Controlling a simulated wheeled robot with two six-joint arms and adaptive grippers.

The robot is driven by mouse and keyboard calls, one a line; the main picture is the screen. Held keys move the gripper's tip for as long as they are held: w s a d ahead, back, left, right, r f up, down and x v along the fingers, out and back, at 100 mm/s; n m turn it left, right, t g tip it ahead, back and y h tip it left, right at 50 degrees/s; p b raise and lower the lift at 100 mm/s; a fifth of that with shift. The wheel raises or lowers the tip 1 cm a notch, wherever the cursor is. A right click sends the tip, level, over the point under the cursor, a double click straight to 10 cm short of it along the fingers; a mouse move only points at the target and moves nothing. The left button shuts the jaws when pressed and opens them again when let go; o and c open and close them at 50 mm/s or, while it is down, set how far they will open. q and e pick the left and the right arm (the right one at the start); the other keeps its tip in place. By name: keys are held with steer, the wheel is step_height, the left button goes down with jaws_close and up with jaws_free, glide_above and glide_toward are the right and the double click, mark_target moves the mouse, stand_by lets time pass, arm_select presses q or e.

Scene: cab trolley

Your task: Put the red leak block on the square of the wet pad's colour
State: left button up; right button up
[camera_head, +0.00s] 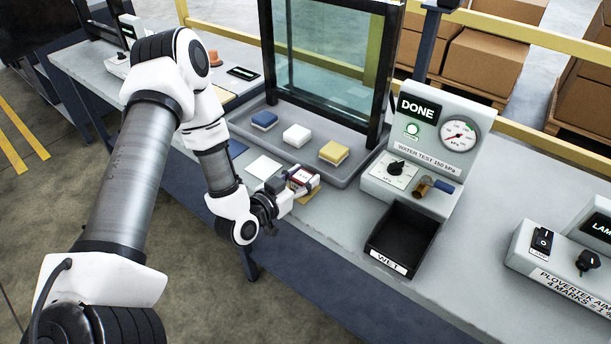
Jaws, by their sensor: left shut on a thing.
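My left gripper (298,183) is shut on the red leak block (300,175), which shows as a small red and white piece between the fingers. The gripper and block are at the yellow square (313,193), which they partly cover; I cannot tell whether the block touches it. The white square (264,167) and the blue square (237,148) lie to the left on the bench. A blue pad (264,120), a white pad (296,135) and a yellow pad (333,151) sit in the grey tray (345,178). I cannot tell which pad is wet. My right gripper is out of view.
A glass panel in a dark frame (379,80) stands over the tray. Bare bench lies right of the bin.

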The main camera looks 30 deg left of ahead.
arm_select(q)
steer(key=o, duration=1.1)
steer(key=shift+s+r, duration=0.1)
steer(key=shift+s, duration=0.05)
steer(key=shift+o, duration=0.2)
steer(key=shift+s+a+r, duration=0.1)
steer(key=shift+s, duration=0.1)
steer(key=shift+w, duration=0.15)
steer(key=s+r+p, duration=0.2)
steer(key=s+p, duration=0.1)
steer(key=s, duration=0.8)
steer(key=s+d+f+g+h, duration=0.1)
steer(key=s+d+f+g, duration=0.25)
steer(key=f, duration=0.35)
steer(key=s+d+f+g+h, duration=0.1)
steer(key=s+d+f+g, duration=0.1)
steer(key=d+f+g, duration=0.3)
steer(key=s+f+n+g+y, duration=0.1)
steer(key=s+f+g+y, duration=0.2)
steer(key=s+f+g, duration=0.4)
steer(key=s+f, duration=0.1)
steer(key=s, duration=0.3)
steer(key=shift+s+f+n+g, duration=0.15)
steer(key=shift+s+n+g, duration=0.15)
steer(key=shift+s+g, duration=0.1)
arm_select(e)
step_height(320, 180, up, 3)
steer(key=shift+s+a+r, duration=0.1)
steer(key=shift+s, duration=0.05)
